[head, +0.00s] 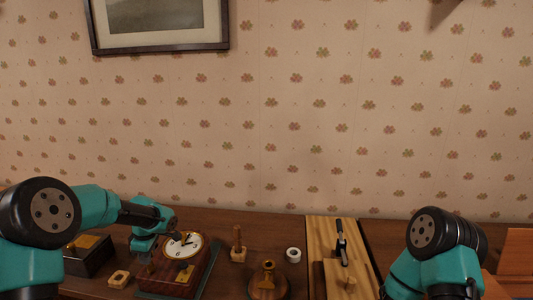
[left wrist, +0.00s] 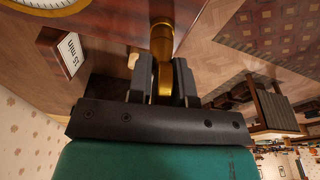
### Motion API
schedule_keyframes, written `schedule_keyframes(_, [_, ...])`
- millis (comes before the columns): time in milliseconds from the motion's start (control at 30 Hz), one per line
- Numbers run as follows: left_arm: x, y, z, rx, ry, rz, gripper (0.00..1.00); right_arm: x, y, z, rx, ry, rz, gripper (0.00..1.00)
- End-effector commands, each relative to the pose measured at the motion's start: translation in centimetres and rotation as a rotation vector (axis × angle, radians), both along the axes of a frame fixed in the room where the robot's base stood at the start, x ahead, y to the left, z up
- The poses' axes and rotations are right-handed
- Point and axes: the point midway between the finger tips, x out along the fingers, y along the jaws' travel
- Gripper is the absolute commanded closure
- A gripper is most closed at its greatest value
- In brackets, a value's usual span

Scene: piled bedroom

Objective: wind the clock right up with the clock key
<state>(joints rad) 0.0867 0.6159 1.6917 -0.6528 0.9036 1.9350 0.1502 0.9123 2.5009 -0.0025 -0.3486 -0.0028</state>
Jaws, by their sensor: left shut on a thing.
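The clock (head: 160,279) is a wooden case with a round white dial (head: 185,246), at the left of the table in the head view. The dial's rim (left wrist: 40,5) and a "15 min" card (left wrist: 62,50) on the case show in the left wrist view. My left gripper (left wrist: 163,85) is shut on a brass piece, seemingly the clock key (left wrist: 162,45), which points at the wooden case. I cannot tell whether its far end is seated. In the head view my left gripper (head: 150,258) is at the dial's left, its fingertips mostly hidden. My right arm shows; its gripper does not.
A dark box (head: 88,256) and a small wooden block (head: 119,277) lie left of the clock. To its right stand a wooden peg stand (head: 238,254), a brass-topped round base (head: 268,283) and a white ring (head: 293,255). A pale board (head: 317,240) carries a black tool (head: 341,243).

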Motion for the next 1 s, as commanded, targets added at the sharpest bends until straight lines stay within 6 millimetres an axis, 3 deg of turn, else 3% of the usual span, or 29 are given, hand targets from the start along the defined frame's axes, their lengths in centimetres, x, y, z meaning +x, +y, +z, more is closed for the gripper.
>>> schedule_keyframes(1000, [0.0, 0.0, 0.81, 0.0, 0.0, 0.0, 1.0, 0.0, 0.0, 0.0, 0.0, 0.0, 0.0, 0.57])
